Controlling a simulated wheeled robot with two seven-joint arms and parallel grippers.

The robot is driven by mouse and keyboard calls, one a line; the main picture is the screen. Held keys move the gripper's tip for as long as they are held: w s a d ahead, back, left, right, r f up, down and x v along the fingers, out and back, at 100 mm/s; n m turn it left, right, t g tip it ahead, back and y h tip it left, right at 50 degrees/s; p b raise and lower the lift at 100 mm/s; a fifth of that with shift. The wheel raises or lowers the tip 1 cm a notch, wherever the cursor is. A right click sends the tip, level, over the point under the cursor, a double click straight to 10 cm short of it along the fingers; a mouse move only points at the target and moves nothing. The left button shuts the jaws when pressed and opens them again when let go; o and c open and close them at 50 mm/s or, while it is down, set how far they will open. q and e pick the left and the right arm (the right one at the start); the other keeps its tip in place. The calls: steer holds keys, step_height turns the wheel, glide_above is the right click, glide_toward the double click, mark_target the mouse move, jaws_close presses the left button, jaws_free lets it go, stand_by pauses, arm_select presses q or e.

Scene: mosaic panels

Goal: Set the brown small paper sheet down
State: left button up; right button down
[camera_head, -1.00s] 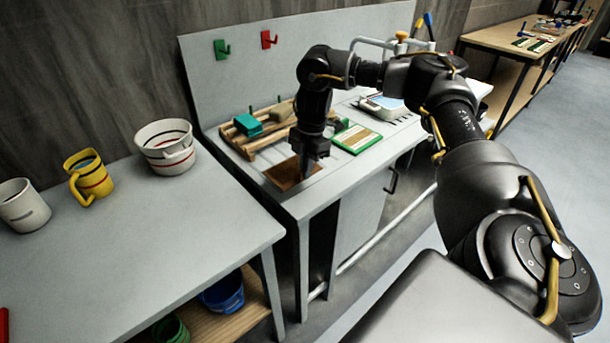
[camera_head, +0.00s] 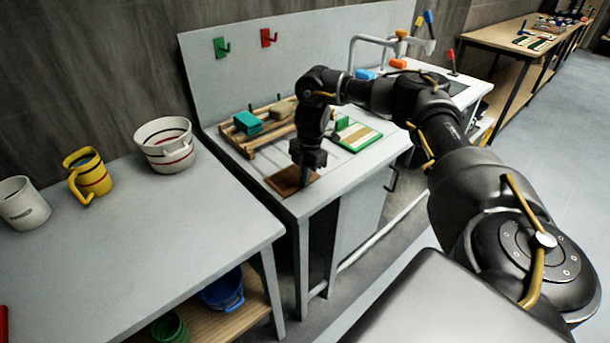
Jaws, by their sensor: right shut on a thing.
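The brown small paper sheet (camera_head: 284,180) is at the front left part of the sink counter (camera_head: 262,182). It looks flat, at or just above the counter top; I cannot tell whether it touches. My right gripper (camera_head: 304,180) points down at the sheet's right part and is shut on it. The fingers and the dark wrist hide part of the sheet. My left gripper is not in view.
A wooden rack (camera_head: 262,131) with a teal sponge (camera_head: 247,123) stands behind the sheet. A green-edged board (camera_head: 357,136) lies to the right. A left table (camera_head: 140,245) holds a yellow mug (camera_head: 88,175), a white mug (camera_head: 22,202) and a white bucket (camera_head: 165,146).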

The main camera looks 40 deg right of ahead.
steer(key=shift+f, duration=0.15)
steer(key=c, duration=1.6)
jaws_free()
steer(key=shift+f, duration=0.1)
steer(key=r, duration=0.4)
steer(key=d+r+p, duration=0.1)
steer(key=r, duration=0.3)
steer(key=r+p, duration=0.1)
steer(key=r, duration=0.3)
steer(key=shift+d+r, duration=0.2)
steer(key=shift+d, duration=0.2)
steer(key=shift+s+f, duration=0.1)
